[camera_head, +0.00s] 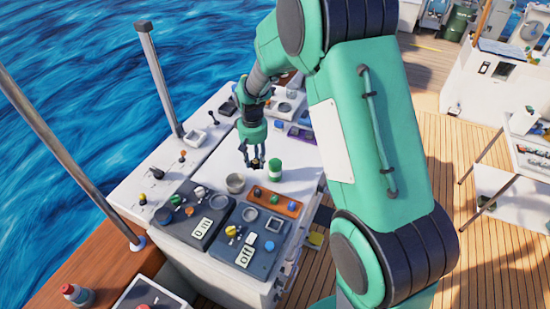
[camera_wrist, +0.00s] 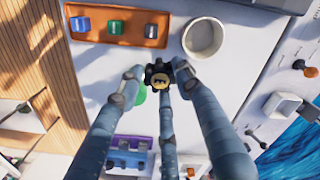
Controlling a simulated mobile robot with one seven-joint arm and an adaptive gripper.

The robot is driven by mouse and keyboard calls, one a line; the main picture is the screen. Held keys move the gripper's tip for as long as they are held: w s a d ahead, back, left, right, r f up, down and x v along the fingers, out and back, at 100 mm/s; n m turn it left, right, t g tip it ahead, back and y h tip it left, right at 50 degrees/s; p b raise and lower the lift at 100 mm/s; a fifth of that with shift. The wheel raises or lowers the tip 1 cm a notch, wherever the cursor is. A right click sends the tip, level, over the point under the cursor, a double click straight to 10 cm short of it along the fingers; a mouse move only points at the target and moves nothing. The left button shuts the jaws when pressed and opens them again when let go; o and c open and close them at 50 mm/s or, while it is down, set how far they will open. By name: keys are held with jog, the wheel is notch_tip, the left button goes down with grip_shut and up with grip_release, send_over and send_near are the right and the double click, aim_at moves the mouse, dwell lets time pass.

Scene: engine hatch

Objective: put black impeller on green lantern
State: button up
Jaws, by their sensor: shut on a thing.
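My gripper (camera_head: 254,162) is shut on the black impeller (camera_head: 256,164) and holds it over the white hatch top. In the wrist view, the fingertips of my gripper (camera_wrist: 160,75) close around the dark, lobed impeller (camera_wrist: 158,83), which has a yellowish centre. The green lantern (camera_head: 275,171), a small upright cylinder with a pale band, stands just right of the impeller in the head view. In the wrist view only a green part of the lantern (camera_wrist: 140,96) shows, mostly hidden behind a finger. The impeller is beside the lantern; its exact height above the top is unclear.
A grey round bowl (camera_head: 235,184) and an orange tray with small coloured blocks (camera_head: 273,200) sit close by. Dark control panels (camera_head: 244,236) lie in front. A purple tray (camera_wrist: 130,152) lies on the other side. The white top around the lantern has some clear room.

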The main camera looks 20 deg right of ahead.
jog(key=s+d+r+p, duration=0.2)
jog(key=s+d+p, duration=0.2)
jog(key=s, duration=1)
jog(key=d, duration=0.3)
jog(key=shift+d+r, duration=0.15)
jog(key=shift+d, duration=0.05)
jog(key=p, duration=0.1)
send_over(275, 162)
jog(key=shift+s+f, duration=0.1)
jog(key=shift+f, duration=0.65)
jog(key=shift+f, duration=0.1)
jog(key=shift+f, duration=1.65)
jog(key=shift+f, duration=0.15)
